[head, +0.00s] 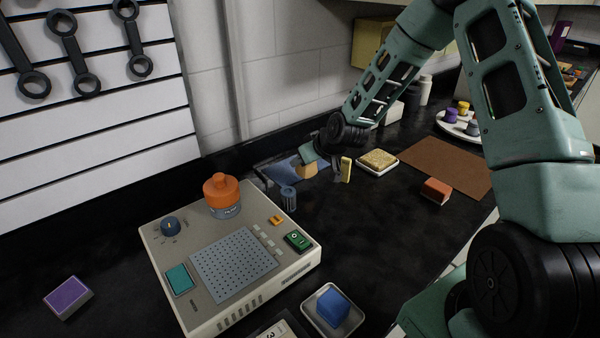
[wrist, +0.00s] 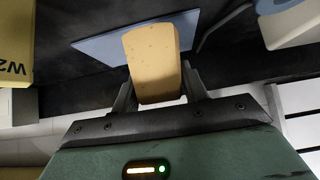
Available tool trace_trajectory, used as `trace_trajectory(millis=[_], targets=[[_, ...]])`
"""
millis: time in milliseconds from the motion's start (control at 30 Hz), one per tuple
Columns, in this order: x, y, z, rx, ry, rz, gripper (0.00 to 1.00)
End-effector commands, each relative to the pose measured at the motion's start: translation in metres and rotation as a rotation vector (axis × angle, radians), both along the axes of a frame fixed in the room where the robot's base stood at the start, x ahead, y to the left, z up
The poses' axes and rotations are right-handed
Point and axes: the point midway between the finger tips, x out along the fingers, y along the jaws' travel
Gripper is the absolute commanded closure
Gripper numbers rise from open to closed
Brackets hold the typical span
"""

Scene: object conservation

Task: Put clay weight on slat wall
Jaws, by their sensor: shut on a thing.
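My gripper (head: 325,168) is over the back of the black counter. In the wrist view its two fingers (wrist: 158,90) are shut on a speckled tan block (wrist: 152,60), which looks like the clay weight. The block also shows in the head view (head: 307,171), partly hidden by my gripper, in front of or above a blue flat sheet (head: 280,172). I cannot tell whether it touches the sheet. The white slat wall (head: 95,125) stands at the upper left, well apart from my gripper. Dark wrenches (head: 75,55) hang along its upper part.
A beige device (head: 305,262) carrying an orange-topped jar (head: 222,195) lies between my gripper and the slat wall's near side. A small dark canister (head: 288,198) and a yellow upright piece (head: 346,169) stand close to my gripper. A purple block (head: 68,296) lies front left.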

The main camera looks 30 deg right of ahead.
Motion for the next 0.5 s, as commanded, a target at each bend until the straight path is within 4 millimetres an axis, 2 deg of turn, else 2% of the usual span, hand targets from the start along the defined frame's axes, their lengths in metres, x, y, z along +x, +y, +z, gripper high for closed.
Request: trace_trajectory(millis=[300,500], targets=[[0.000,0.000,-0.035,0.001,0.001,0.000,0.89],[0.000,0.000,-0.045,-0.001,-0.001,0.001,0.89]])
